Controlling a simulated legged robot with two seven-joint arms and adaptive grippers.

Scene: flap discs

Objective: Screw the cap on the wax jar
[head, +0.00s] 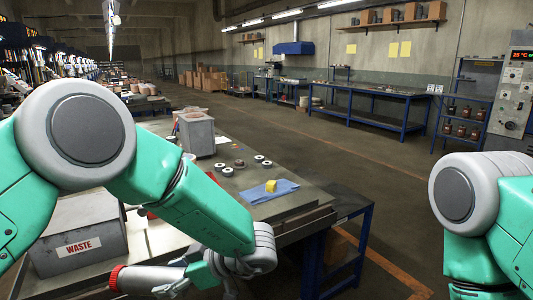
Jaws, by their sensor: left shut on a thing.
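My left arm reaches over the near end of the workbench, and my left gripper (178,287) is low in the head view, pointing left. It is shut on a grey cylindrical thing with a red ribbed end (117,279). The fingers hide part of it, and I cannot tell whether it is the wax jar, its cap or something else. No other jar or loose cap can be made out clearly. My right arm shows at the right edge, but its gripper is out of view.
A grey box labelled WASTE (75,222) stands left of the gripper. A yellow block (271,186) lies on a blue cloth (257,194). Several small discs (239,163) and a grey container (196,137) are farther back. The workbench (237,222) ends at the right, with open floor beyond.

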